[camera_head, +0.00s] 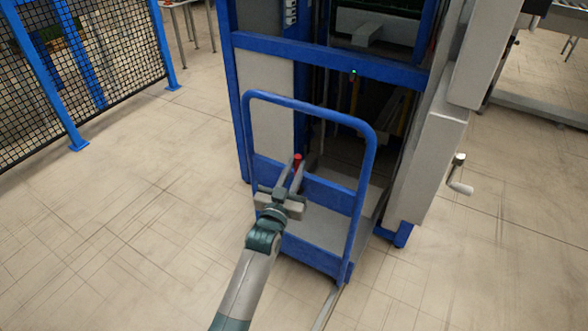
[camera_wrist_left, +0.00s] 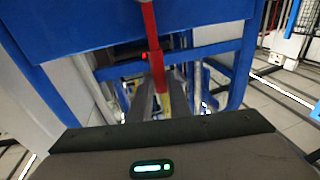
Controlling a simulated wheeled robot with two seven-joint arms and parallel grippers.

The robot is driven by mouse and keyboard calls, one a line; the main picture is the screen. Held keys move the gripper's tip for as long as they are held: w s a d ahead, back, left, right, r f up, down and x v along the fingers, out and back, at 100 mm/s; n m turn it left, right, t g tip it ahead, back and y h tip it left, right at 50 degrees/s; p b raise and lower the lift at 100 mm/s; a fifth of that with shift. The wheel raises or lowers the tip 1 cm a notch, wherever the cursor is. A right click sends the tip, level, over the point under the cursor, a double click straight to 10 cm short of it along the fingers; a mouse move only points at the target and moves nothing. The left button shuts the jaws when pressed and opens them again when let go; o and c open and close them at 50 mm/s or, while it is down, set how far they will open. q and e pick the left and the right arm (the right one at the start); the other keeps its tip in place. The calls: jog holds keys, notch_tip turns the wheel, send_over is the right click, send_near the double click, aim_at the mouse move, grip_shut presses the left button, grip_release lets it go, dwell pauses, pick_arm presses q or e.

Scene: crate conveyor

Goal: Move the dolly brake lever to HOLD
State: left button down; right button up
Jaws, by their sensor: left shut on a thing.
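The blue dolly (camera_head: 368,160) stands upright against the machine, its tubular handle facing me. Its red brake lever (camera_head: 297,160) pokes up between the fingers of my left gripper (camera_head: 288,180), at the dolly's crossbar. My left gripper is shut on the lever. In the left wrist view the red lever (camera_wrist_left: 151,40) runs down from the blue panel toward the gripper; its lower part lies between the fingers. I cannot read any HOLD marking, so the lever's setting is unclear. My right gripper is in neither view.
A blue and grey machine frame (camera_head: 330,60) stands right behind the dolly. A hand crank (camera_head: 459,175) sticks out at its right. A black mesh fence (camera_head: 100,75) with blue posts stands at the left. The floor (camera_head: 130,200) left of the dolly is clear.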

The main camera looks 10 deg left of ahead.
pick_arm(q)
jog(key=c, duration=1.6)
grip_release()
jog(key=shift+d, duration=0.15)
jog(key=shift+c, duration=0.2)
jog(key=shift+s, duration=0.1)
jog(key=s+a+f, duration=0.1)
jog(key=s+a, duration=0.1)
jog(key=s, duration=1.5)
jog(key=shift+a+f, duration=0.35)
jog(key=shift+f, duration=0.05)
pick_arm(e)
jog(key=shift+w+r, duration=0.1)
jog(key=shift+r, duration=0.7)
pick_arm(q)
jog(key=shift+f, duration=0.15)
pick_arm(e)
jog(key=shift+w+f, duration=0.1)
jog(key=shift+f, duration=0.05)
